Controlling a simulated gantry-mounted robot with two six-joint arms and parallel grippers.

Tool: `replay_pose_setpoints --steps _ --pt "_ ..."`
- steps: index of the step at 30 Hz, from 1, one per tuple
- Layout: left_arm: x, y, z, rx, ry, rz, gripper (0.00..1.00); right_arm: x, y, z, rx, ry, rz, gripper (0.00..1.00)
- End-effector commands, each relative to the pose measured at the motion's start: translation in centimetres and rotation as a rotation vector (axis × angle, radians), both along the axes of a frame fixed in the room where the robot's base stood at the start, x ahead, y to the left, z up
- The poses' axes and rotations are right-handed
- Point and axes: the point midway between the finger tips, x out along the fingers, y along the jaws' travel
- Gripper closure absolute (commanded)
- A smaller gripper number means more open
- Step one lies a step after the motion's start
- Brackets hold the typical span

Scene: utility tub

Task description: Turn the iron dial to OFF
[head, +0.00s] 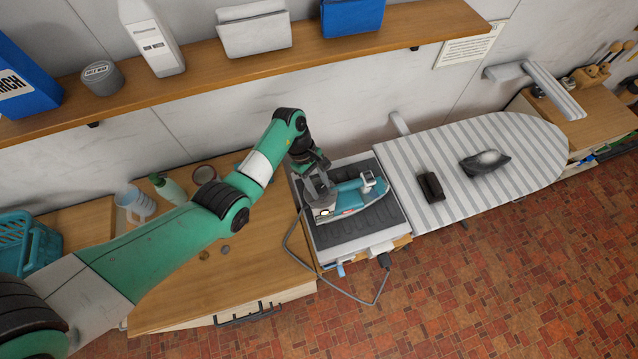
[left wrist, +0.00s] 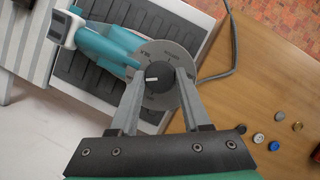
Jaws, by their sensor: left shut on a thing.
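The teal and grey iron (head: 350,197) lies on a dark ribbed rest pad (head: 372,221) beside the ironing board. In the left wrist view the iron's dial is a grey marked disc (left wrist: 163,52) with a dark round knob (left wrist: 160,73) in its middle. A pale pointer mark on the knob faces left in that view; the lettering around it is too small to read. My left gripper (head: 318,190) is at the left end of the iron. In the left wrist view its fingers (left wrist: 160,86) are shut on the knob from both sides. My right gripper is not in view.
A grey cord (head: 300,262) loops from the iron past the counter's front edge. The striped ironing board (head: 520,140) stands at right, with a dark block (head: 431,187) and a dark iron-shaped object (head: 485,163). A shelf (head: 215,70) runs above. Several small round items lie on the wooden counter (head: 260,250).

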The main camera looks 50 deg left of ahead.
Motion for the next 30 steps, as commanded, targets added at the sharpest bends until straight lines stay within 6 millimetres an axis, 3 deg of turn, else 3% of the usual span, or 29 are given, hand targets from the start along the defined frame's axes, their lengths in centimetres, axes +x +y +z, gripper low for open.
replay_pose_setpoints --steps 8,21,30 --pt "-0.2 -0.1 0.6 -0.002 0.002 0.137 1.00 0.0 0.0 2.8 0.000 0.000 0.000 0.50" --pt "-0.4 -0.2 0.7 -0.001 0.001 0.535 1.00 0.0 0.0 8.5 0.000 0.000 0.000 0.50" --pt "-0.5 -0.3 0.5 0.000 0.000 0.796 1.00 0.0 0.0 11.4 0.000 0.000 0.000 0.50"
